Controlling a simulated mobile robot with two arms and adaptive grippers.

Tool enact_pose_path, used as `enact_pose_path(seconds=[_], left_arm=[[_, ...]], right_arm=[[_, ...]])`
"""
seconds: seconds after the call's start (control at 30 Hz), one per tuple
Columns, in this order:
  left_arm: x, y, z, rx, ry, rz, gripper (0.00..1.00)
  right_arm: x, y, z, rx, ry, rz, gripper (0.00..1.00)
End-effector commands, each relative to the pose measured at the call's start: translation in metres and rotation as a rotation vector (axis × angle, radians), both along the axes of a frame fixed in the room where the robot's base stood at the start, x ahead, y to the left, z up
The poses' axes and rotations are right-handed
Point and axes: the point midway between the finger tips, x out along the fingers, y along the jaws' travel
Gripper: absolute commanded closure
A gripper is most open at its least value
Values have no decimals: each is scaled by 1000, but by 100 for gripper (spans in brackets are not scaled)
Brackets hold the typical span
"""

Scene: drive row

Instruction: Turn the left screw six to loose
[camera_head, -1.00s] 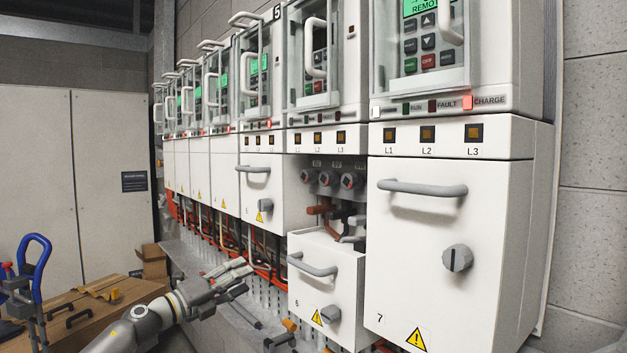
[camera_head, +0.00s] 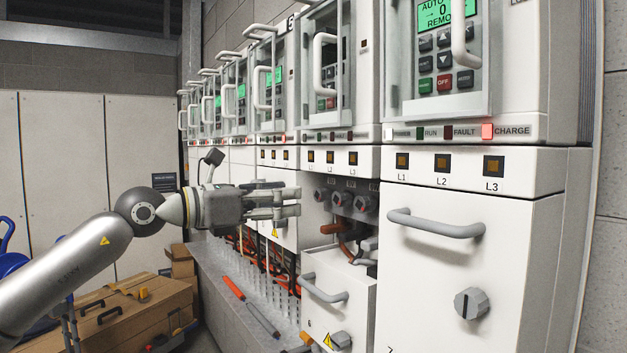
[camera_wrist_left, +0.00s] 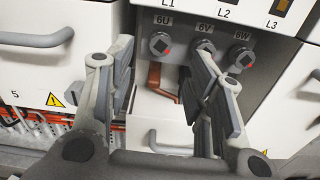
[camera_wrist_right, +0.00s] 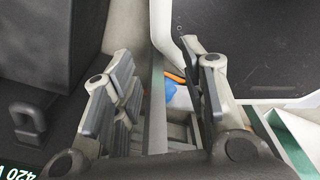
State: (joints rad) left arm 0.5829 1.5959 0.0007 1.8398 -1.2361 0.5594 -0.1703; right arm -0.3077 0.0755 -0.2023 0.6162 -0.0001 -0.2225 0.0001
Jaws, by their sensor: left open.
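The left screw of bay six (camera_wrist_left: 160,43) is a round grey screw with a red mark, under the label 6U. It also shows in the head view (camera_head: 320,195). The screws 6V (camera_wrist_left: 204,47) and 6W (camera_wrist_left: 243,60) sit to its right, 6V partly behind a finger. My left gripper (camera_head: 298,202) is raised to about screw height, just left of the screws. In the left wrist view its fingers (camera_wrist_left: 163,72) are open and empty, with 6U showing between them and farther off. My right gripper (camera_wrist_right: 165,78) is open in its wrist view, away from the screws.
The bay six drawer (camera_head: 338,272) stands pulled out below the screws. Closed drawer 7 (camera_head: 440,270) is to the right. A screwdriver-like tool (camera_head: 233,288) lies on the ledge. Wooden boxes (camera_head: 130,310) stand at lower left.

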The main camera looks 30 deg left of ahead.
Motion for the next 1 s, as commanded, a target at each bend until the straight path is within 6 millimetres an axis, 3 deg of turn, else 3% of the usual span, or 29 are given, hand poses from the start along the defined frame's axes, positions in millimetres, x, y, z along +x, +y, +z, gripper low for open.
enact_pose_path(seconds=[0.03,0.5,0.7,1.0], left_arm=[[4,-2,7,-2,1,-3,52],[42,-19,7,-6,-3,-4,52],[60,-26,4,-5,-2,-2,52],[68,-29,0,-3,-1,-1,52]], right_arm=[[2,0,14,1,-3,0,60],[11,-2,72,-1,-18,-1,60],[11,-5,86,-5,-18,-2,60],[10,-6,89,-7,-16,-2,60]])
